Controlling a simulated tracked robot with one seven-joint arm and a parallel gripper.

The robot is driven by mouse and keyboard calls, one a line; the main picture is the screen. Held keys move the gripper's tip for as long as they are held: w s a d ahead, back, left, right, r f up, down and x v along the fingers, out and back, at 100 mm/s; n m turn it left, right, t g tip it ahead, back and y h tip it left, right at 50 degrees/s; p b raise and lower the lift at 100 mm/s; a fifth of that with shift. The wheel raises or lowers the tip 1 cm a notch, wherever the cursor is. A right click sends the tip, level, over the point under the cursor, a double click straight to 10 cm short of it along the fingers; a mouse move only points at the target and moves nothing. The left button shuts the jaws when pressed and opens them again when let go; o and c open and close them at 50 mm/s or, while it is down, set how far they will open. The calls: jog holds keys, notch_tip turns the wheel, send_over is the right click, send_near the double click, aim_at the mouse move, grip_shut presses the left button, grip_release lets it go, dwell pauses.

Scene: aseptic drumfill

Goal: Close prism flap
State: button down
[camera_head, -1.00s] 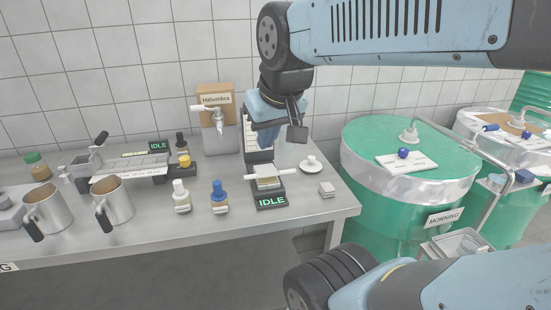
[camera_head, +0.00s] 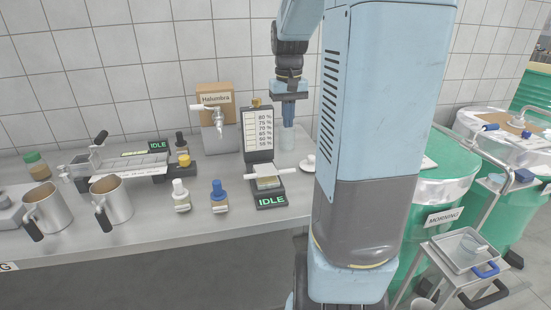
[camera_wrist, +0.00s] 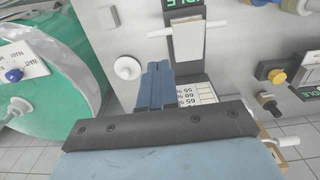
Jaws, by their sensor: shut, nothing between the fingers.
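The prism device stands near the bench's right end. It has an upright black stand with a percent scale (camera_head: 258,130), which also shows in the wrist view (camera_wrist: 197,92), and a low base reading IDLE (camera_head: 271,200). Above the base is a pale plate (camera_head: 268,183) with a white crossbar (camera_head: 267,177); it appears in the wrist view as a cream panel (camera_wrist: 190,42). I cannot tell how far the flap is open. My gripper (camera_head: 289,122), its fingers together and empty in the wrist view (camera_wrist: 158,85), points down right of the scale, apart from the plate.
A white knobbed disc (camera_head: 309,163) is beside the device, partly behind my arm. Blue-capped (camera_head: 219,197) and white-capped (camera_head: 181,196) bottles stand left. A Halumbra box (camera_head: 216,95) is behind. Green drums (camera_head: 448,165) stand right of the bench.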

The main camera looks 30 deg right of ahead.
jog(key=f, duration=1.4)
jog(key=shift+d+f, duration=0.25)
jog(key=shift+d, duration=0.15)
jog(key=shift+s+a+f, duration=0.1)
jog(key=shift+s+f, duration=0.15)
jog(key=shift+f, duration=0.25)
jog(key=shift+s+a+f, duration=0.1)
jog(key=shift+s+f, duration=0.1)
jog(key=shift+f, duration=0.25)
jog(key=shift+r, duration=0.2)
notch_tip(320, 180, up, 15)
jog(key=s, duration=0.2)
jog(key=shift+s+a, duration=0.25)
jog(key=shift+a, duration=0.05)
